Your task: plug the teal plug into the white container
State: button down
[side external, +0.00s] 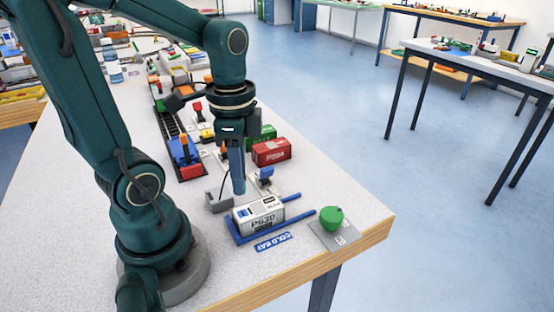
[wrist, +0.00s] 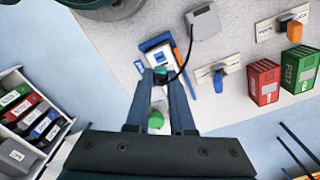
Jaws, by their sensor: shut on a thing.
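The white container (side external: 262,216) lies in a blue bracket (side external: 236,234) near the table's front corner; in the wrist view it shows just beyond my fingertips (wrist: 163,54). My gripper (side external: 239,190) points down over the container's left end. In the wrist view my gripper (wrist: 161,78) is shut on the teal plug (wrist: 160,74), which sits between the fingertips. A dark cable runs from the plug to a grey box (side external: 218,200). The fingers hide most of the plug in the side view. I cannot tell whether the plug touches the container.
A green round object (side external: 331,218) sits on a grey pad (side external: 342,238) to the right. A red container (side external: 271,152) and a green container (side external: 262,135) stand behind. A blue lever on a white plate (side external: 265,176) is close behind the bracket. The table edge is near in front.

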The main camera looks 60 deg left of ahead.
aim_at(243, 213)
jog(key=shift+f, duration=2.35)
jog(key=shift+f, duration=0.4)
dwell(0.3)
jog(key=shift+c, duration=1.1)
grip_release()
jog(key=shift+r, duration=0.15)
jog(key=shift+r, duration=3.4)
